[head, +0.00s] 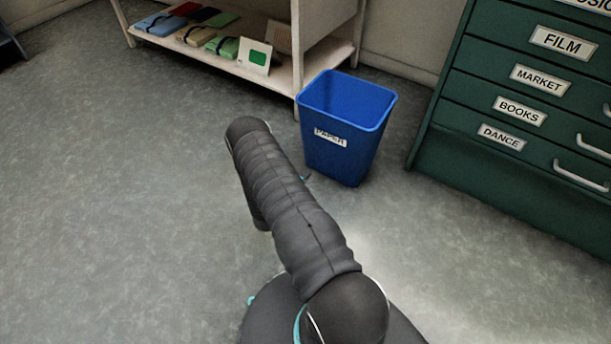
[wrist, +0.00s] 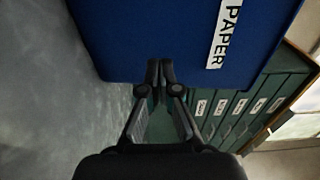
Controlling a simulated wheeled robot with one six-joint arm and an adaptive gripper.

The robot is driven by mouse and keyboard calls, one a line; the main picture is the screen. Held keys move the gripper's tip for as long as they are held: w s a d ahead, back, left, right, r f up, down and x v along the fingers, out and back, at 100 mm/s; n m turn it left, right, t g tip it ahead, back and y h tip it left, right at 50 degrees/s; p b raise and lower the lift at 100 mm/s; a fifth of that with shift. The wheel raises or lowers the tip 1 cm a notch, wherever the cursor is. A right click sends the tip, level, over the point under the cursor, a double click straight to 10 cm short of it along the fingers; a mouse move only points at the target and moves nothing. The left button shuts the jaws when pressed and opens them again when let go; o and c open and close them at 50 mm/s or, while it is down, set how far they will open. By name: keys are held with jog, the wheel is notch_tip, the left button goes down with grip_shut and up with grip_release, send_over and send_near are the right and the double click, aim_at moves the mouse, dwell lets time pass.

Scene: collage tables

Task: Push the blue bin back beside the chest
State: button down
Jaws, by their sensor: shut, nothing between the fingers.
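The blue bin (head: 342,150) stands upright on the floor, with a white label reading PAPER. It is between the shelf unit and the green chest (head: 520,110), with a strip of floor between it and the chest. In the wrist view the bin (wrist: 170,40) fills the top, with the green chest (wrist: 245,110) behind it. My gripper (wrist: 160,68) is shut and empty, its fingertips close to the bin's lower part. I cannot tell whether they touch it. In the head view my gripper is hidden behind my arm.
The chest has protruding drawer handles (head: 582,177). Grey floor (head: 110,200) is clear to the left.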

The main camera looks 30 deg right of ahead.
aim_at(326, 154)
jog(key=x, duration=1)
jog(key=shift+d, duration=0.4)
jog(key=shift+w, duration=0.1)
jog(key=shift+w+f, duration=0.1)
